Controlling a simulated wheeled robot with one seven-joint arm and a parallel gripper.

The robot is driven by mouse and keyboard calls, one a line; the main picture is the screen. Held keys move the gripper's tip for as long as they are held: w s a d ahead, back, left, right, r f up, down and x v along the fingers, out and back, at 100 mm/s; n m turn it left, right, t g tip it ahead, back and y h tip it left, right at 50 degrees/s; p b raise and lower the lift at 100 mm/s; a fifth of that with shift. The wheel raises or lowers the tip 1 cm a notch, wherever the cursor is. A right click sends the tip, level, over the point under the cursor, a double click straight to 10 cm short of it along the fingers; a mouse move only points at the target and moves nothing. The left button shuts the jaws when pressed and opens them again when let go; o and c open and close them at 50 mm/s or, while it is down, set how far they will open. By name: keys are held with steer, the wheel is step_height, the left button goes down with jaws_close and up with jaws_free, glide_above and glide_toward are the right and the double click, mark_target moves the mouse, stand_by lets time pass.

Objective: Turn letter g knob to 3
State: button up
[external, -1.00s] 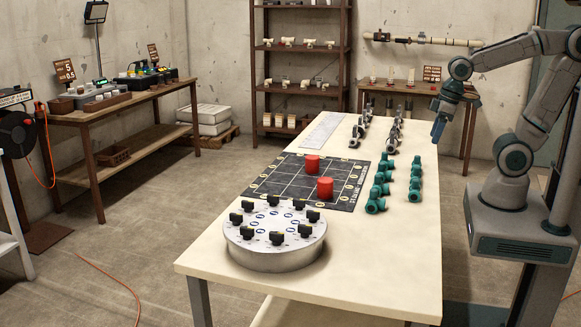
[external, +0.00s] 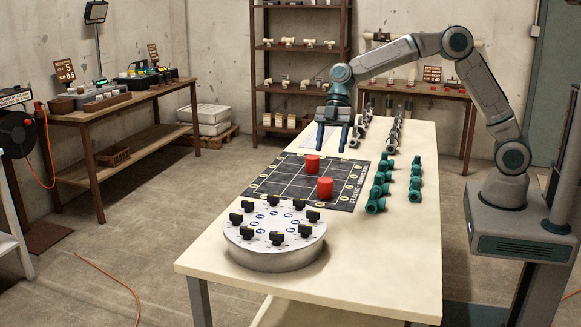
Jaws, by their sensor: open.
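A round silver dial panel (external: 275,257) sits at the near left end of the cream table. Several black knobs (external: 277,239) stand in a ring on its top, with small blue marks inside the ring. The letters and numbers are too small to read, so I cannot tell which knob is g or where it points. My gripper (external: 333,146) hangs downward over the table beyond the panel, above the far part of the black grid mat. It is open and empty, apart from the knobs.
A black grid mat (external: 262,189) with two red cylinders (external: 325,187) lies just behind the panel. Teal fittings (external: 380,187) stand in rows to the right, with grey fittings (external: 393,137) farther back. The table's (external: 385,265) near right part is clear.

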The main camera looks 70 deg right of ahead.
mark_target(299, 199)
steer(key=w+a+f+n+y, duration=0.2)
steer(key=w+n, duration=0.1)
steer(key=w, duration=0.3)
steer(key=p+x, duration=0.1)
steer(key=x, duration=0.3)
steer(key=p+x, duration=0.1)
steer(key=x, duration=0.9)
steer(key=shift+s+a+p, duration=0.15)
steer(key=shift+s+p, duration=0.2)
steer(key=shift+p, duration=0.05)
steer(key=c, duration=1)
